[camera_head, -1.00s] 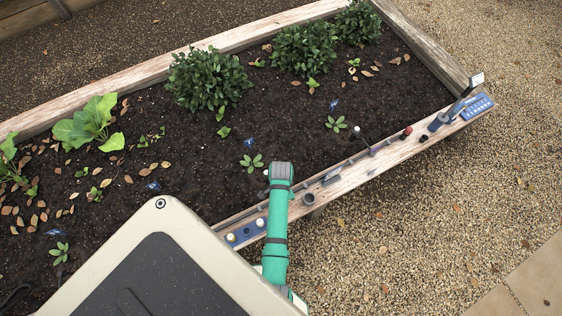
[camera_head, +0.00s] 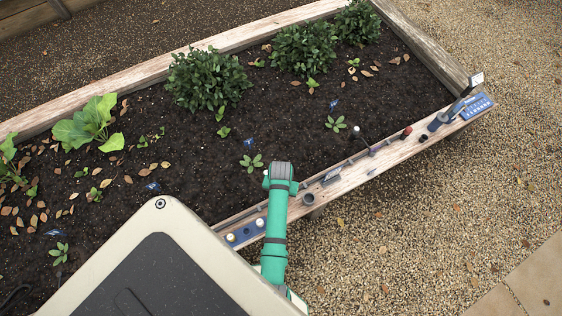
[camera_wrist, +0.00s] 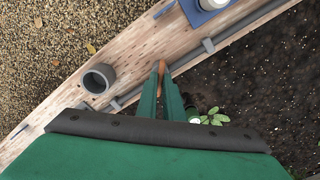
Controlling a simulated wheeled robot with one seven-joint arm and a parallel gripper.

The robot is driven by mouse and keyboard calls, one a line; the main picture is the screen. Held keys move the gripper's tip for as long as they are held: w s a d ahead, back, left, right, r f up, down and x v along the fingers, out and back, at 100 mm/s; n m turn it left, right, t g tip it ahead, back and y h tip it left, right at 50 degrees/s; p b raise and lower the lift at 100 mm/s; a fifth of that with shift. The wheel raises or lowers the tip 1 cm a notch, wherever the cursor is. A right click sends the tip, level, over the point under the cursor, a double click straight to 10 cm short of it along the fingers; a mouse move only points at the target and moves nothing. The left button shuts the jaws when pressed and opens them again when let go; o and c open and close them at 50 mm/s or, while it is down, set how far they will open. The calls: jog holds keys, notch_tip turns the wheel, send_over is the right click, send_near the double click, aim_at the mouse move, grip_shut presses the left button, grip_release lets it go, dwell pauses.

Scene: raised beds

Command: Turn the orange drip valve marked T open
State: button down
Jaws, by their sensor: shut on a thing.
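In the wrist view my gripper (camera_wrist: 162,90) is shut on a small orange piece, the orange drip valve's handle (camera_wrist: 161,66), which shows at the fingertips. The handle sits by a thin grey pipe (camera_wrist: 185,60) along the wooden ledge. Most of the valve is hidden by the fingers, so its T mark and its exact angle cannot be read. In the head view my green arm covers the valve and my fingers.
A grey cup (camera_wrist: 97,79) stands on the wooden ledge (camera_head: 350,181), left of my fingers in the wrist view. A blue tray (camera_wrist: 203,13) holds a white-topped cylinder. A small seedling (camera_head: 252,162) grows in the soil nearby. Gravel lies outside the ledge.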

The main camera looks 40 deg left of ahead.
jog(key=n, duration=0.4)
jog(key=shift+n, duration=0.3)
jog(key=shift+s+n, duration=0.15)
jog(key=shift+n, duration=1.75)
jog(key=c, duration=1.9)
grip_release()
jog(key=shift+r, duration=0.1)
jog(key=shift+r, duration=0.3)
notch_tip(320, 180, up, 10)
